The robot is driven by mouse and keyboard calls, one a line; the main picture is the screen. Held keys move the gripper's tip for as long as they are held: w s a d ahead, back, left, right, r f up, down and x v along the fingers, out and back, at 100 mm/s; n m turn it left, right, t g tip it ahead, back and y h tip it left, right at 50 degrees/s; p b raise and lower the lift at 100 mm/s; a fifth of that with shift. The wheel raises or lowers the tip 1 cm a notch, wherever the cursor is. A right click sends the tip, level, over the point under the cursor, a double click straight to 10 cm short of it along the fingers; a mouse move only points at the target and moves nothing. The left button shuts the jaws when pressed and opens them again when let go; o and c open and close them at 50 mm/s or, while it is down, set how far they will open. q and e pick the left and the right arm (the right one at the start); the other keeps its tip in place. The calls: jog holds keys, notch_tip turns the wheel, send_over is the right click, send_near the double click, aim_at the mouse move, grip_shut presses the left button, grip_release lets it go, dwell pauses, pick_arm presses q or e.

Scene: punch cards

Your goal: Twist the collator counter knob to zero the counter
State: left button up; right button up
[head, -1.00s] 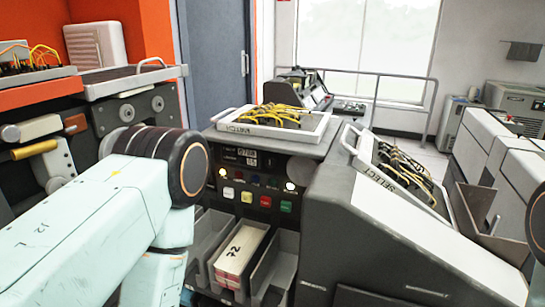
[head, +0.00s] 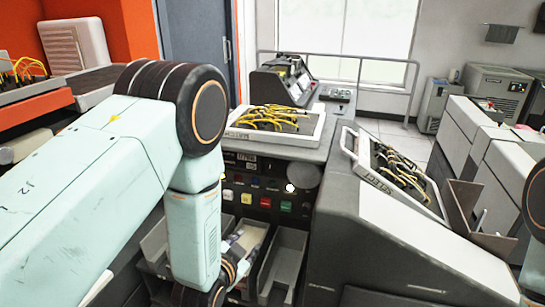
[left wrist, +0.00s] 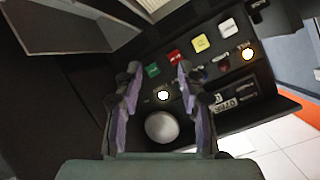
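The collator's dark front panel (head: 262,205) carries coloured buttons and lit lamps. A round grey knob (head: 306,176) is at the panel's right side; it also shows in the left wrist view (left wrist: 161,127). The counter display (head: 246,163) is at the panel's upper left; its digits show upside down in the left wrist view (left wrist: 232,106) and are too small to read surely. My left gripper (left wrist: 156,78) is open, its two fingers apart and empty. The knob appears between the fingers in that picture, with no contact visible. My right gripper is not in view.
Card bins (head: 282,262) are below the panel, partly behind my left arm. A plugboard (head: 275,125) with yellow wires lies on top. Another plugboard (head: 395,172) is on the sloped grey housing to the right. A metal railing (head: 345,82) runs behind.

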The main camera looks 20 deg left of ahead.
pick_arm(q)
jog(key=w+r+m+t, duration=0.2)
jog(key=w+r+t, duration=0.1)
jog(key=w+r, duration=0.3)
jog(key=m+t+p, duration=0.1)
jog(key=t, duration=0.1)
send_near(270, 168)
jog(key=shift+h, duration=0.3)
jog(key=w+b, duration=0.1)
jog(key=w, duration=0.5)
jog(key=shift+w+d+b, duration=0.1)
jog(key=shift+w+b, duration=0.1)
jog(key=shift+b, duration=0.1)
jog(key=shift+w+a+f+b, duration=0.15)
jog(key=shift+w+b, duration=0.1)
jog(key=shift+w, duration=0.25)
jog(key=shift+w+a+b, duration=0.15)
jog(key=shift+w+b, duration=0.05)
jog(key=shift+w, duration=0.3)
jog(key=shift+w+d, duration=0.3)
jog(key=shift+w, duration=0.1)
jog(key=shift+a, duration=0.2)
jog(key=shift+c, duration=0.2)
